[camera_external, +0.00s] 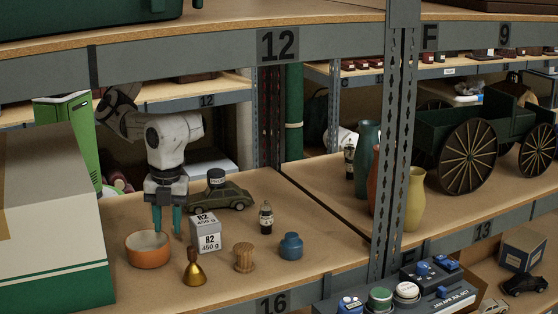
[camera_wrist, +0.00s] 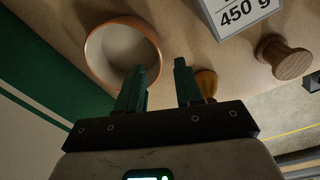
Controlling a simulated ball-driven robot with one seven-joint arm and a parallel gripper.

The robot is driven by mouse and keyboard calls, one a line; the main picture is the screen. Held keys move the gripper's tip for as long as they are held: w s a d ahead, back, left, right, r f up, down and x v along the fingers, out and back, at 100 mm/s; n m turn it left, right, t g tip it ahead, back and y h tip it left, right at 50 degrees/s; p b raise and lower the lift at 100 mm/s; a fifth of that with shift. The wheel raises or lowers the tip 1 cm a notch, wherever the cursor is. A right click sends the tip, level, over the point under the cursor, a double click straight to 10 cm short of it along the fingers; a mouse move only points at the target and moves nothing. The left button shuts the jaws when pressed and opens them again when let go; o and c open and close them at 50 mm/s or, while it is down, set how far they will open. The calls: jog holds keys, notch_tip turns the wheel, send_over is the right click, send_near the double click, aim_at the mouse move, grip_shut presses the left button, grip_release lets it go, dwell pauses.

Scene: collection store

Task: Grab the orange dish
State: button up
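The orange dish (camera_external: 148,255) is a round bowl with a pale inside, standing upright on the wooden shelf at the left. In the wrist view the dish (camera_wrist: 96,72) lies up and left of my fingers, with its rim close to the left finger. My gripper (camera_external: 167,222) points down above the shelf, behind and right of the dish. In the wrist view my gripper (camera_wrist: 158,78) has its two green fingers spread apart with nothing held between them. I cannot tell whether the left finger touches the rim.
A grey R2 box (camera_external: 206,234), a brass bell-shaped piece (camera_external: 194,272), a wooden spool (camera_external: 244,258), a blue pot (camera_external: 290,247) and a small dark bottle (camera_external: 266,218) stand right of the dish. A model car (camera_external: 222,196) is behind. A large white-green box (camera_external: 50,225) stands close at left.

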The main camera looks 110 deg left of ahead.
aim_at(168, 241)
jog(key=shift+s+d+f, duration=0.1)
jog(key=shift+s+f, duration=0.05)
jog(key=shift+f, duration=1.45)
jog(key=shift+s+f, duration=0.1)
jog(key=shift+f, duration=1.45)
grip_shut()
